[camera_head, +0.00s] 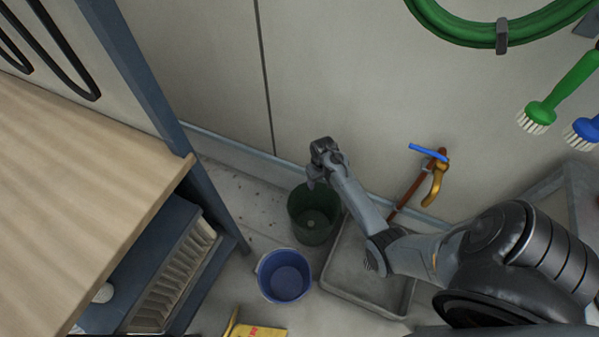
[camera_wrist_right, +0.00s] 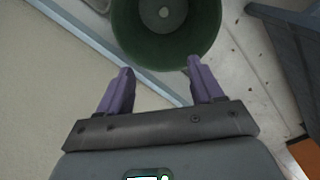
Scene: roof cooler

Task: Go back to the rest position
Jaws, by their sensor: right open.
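My right gripper (camera_head: 314,178) is in the middle of the head view, at the end of my arm that comes in from the lower right. In the right wrist view its two purple fingers (camera_wrist_right: 160,82) are spread apart with nothing between them. A dark green bucket (camera_head: 313,222) stands on the floor, below and beside the gripper in the head view. The bucket also shows beyond the fingertips in the right wrist view (camera_wrist_right: 180,40), and it looks empty apart from a pale spot at its bottom. My left gripper is not in view.
A blue bucket (camera_head: 284,276) stands near the green one. A grey floor basin (camera_head: 350,265) lies partly under my right arm. A tap with a blue handle (camera_head: 428,151) is on the wall. A wooden worktop (camera_head: 75,185) fills the left. A green hose (camera_head: 470,28) and brushes hang upper right.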

